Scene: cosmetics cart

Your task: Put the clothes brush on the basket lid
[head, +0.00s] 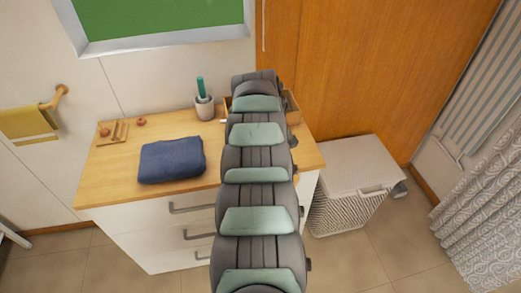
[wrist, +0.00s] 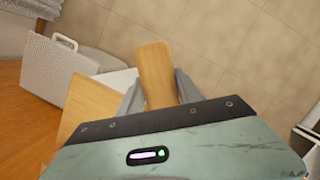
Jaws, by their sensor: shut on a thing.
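My gripper (wrist: 158,82) is shut on a wooden piece, seemingly the clothes brush (wrist: 154,66), which sticks out beyond the fingers in the wrist view. Its bristles do not show. In the head view my arm hides the gripper and the brush. The white basket (head: 338,212) stands on the floor right of the cart, with its pale flat basket lid (head: 350,160) closed and bare. The basket (wrist: 55,72) also shows at the left of the wrist view, apart from the brush.
The wood-topped cart (head: 110,180) carries a folded navy cloth (head: 172,160), a cup (head: 204,107) with a teal item, and a wooden box (head: 292,108) partly behind my arm. An orange door (head: 370,70) stands behind the basket. A patterned curtain (head: 485,215) hangs at right.

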